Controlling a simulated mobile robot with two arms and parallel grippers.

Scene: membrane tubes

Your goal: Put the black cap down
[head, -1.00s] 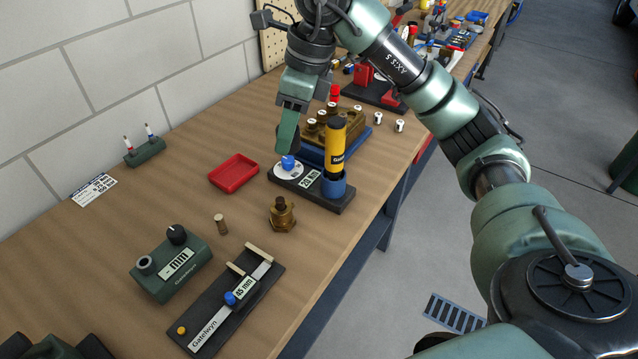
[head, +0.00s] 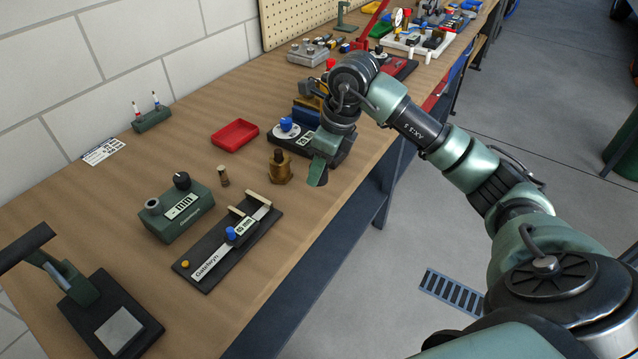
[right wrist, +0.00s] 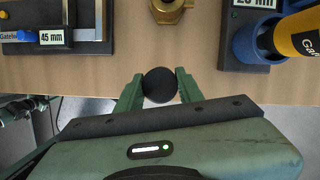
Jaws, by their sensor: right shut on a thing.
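My right gripper (head: 318,172) is shut on the black cap (right wrist: 160,85), which shows as a round dark disc between the two fingers in the right wrist view. In the head view the gripper points down by the table's front edge, to the right of the brass fitting (head: 280,168). The cap is mostly hidden there, and its height above the wooden table (head: 325,215) is hard to tell. In the right wrist view the cap appears over the strip of table along the edge. My left gripper is not in view.
The yellow tube (right wrist: 300,35) stands in a blue holder (right wrist: 255,45) near the gripper. A 45 mm gauge (head: 225,245), a green meter (head: 176,208), a red tray (head: 235,135) and a green press (head: 95,305) stand on the table. Bare wood lies before the brass fitting.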

